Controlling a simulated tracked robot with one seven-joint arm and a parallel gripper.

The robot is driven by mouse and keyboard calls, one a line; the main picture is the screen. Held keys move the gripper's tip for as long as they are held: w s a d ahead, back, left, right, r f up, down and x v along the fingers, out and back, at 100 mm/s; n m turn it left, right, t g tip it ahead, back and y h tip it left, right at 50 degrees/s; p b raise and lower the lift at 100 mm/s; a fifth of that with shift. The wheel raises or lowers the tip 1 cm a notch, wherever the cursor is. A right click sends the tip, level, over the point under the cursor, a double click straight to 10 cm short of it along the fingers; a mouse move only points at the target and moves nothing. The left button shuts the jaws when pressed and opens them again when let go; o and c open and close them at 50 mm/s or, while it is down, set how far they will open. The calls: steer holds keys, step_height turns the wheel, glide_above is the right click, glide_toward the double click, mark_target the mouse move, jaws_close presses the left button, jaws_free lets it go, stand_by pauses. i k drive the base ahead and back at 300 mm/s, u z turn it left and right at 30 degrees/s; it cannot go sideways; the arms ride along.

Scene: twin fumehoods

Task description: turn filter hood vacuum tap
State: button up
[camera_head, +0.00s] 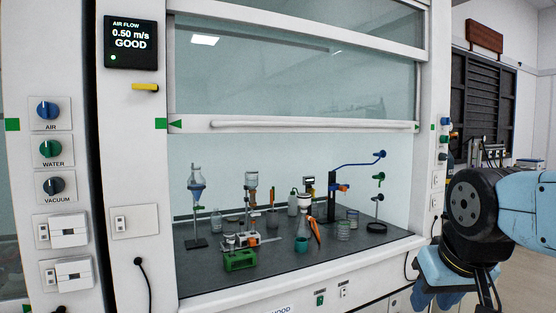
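A dark grey-blue knob labelled VACUUM (56,185) sits on the white post at the left of the hood, below the AIR and WATER knobs. A second column of taps, with a blue knob (445,122) and a green knob (445,141), shows on the hood's right post, small and seen from the side. My arm comes in from the right edge, bent downward in front of the right post, well away from the left knobs. Which hood is the filter hood cannot be read; the front label is cut off, showing only HOOD.
The hood sash (300,124) is partly raised. Glassware, stands and a green rack (240,260) stand on the dark worktop (205,283). A blue AIR knob (47,110) and green WATER knob (50,149) are above VACUUM. Sockets and a black cable (141,268) are nearby.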

mark_target(443, 156)
steer(key=u, duration=0.1)
steer(key=i, duration=0.65)
steer(key=z, duration=1.3)
steer(key=k, duration=0.5)
steer(key=z, duration=0.05)
steer(key=i, duration=1.2)
steer(key=z, duration=0.2)
